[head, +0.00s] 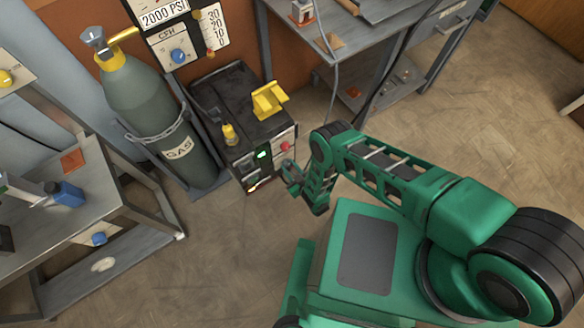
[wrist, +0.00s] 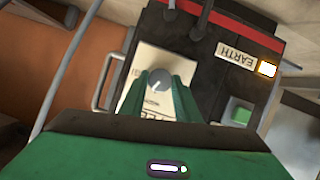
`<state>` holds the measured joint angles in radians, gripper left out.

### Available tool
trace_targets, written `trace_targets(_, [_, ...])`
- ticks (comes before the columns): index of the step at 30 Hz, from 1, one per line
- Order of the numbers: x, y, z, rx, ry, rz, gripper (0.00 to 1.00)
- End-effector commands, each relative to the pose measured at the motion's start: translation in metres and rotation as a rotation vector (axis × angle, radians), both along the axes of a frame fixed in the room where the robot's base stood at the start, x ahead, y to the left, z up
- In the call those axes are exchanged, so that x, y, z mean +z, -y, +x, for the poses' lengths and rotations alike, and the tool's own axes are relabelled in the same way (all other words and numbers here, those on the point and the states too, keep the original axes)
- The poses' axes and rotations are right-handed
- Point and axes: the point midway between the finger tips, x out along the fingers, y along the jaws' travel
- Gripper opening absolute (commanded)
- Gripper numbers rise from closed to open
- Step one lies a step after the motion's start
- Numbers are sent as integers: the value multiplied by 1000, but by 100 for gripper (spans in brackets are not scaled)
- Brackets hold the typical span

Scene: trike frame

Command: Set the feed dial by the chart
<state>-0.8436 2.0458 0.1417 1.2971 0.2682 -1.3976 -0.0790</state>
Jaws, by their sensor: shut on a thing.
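The feed dial is a small grey knob (wrist: 159,82) on a pale plate (wrist: 151,60) on the machine's front. In the wrist view my gripper (wrist: 161,91) has its two green fingers shut on the knob. Lettering on the plate is partly hidden by the fingers and too small to read. In the head view my gripper (head: 291,179) is at the front of the black machine (head: 233,98), and the dial is not clearly visible there. I cannot make out a feed chart; a scale board (head: 210,28) marked 30, 20, 10, 0 hangs on the wall.
In the wrist view an EARTH label (wrist: 236,55), a lit lamp (wrist: 267,68) and a green button (wrist: 238,111) are close by. A gas cylinder (head: 150,105) stands left of the machine. Benches stand left and at the back. Open floor (head: 215,250) lies in front.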

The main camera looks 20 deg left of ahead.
Motion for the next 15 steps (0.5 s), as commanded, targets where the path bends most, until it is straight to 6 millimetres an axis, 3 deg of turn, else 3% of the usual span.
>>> trace_targets(12, [1,-2,-1,1,22,-16,7])
trace_targets(13, [1,-2,-1,1,22,-16,34])
trace_targets(15, [1,-2,-1,1,21,-17,48])
